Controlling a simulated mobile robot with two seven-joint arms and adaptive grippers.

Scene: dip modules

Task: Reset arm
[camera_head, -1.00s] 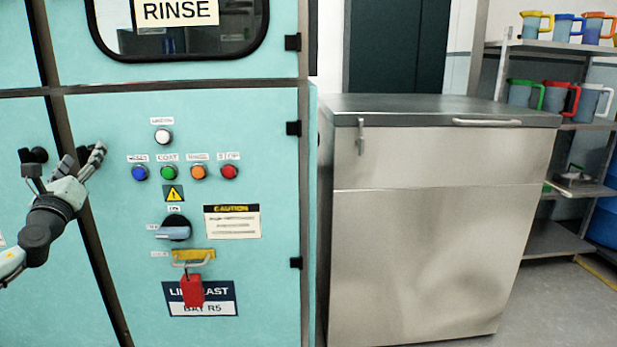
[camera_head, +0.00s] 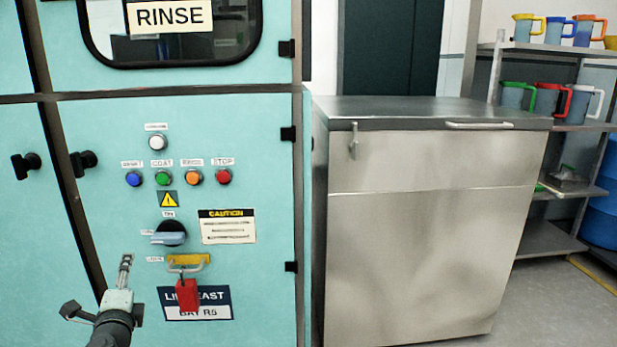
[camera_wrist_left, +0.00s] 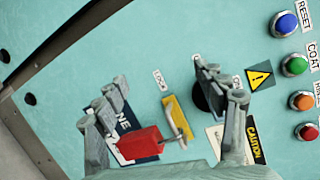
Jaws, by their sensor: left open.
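My left gripper (camera_head: 124,270) is open in front of the teal panel (camera_head: 90,230), left of the yellow hasp. In the left wrist view its two fingers (camera_wrist_left: 165,88) spread on either side of the yellow hasp (camera_wrist_left: 176,118) and red padlock (camera_wrist_left: 142,143); nothing is held. The padlock (camera_head: 187,295) hangs from the hasp (camera_head: 187,261). The rotary switch (camera_head: 170,235) has a light blue handle, lying nearly level; a finger partly hides it in the wrist view. The blue button (camera_head: 133,179), labelled RESET in the wrist view, sits in a row with green, orange and red buttons.
A white button (camera_head: 157,142) is above the row. Two black door knobs (camera_head: 84,162) stick out at left. A steel cabinet (camera_head: 430,240) stands right of the panel. Shelves with several jugs (camera_head: 550,100) are at far right.

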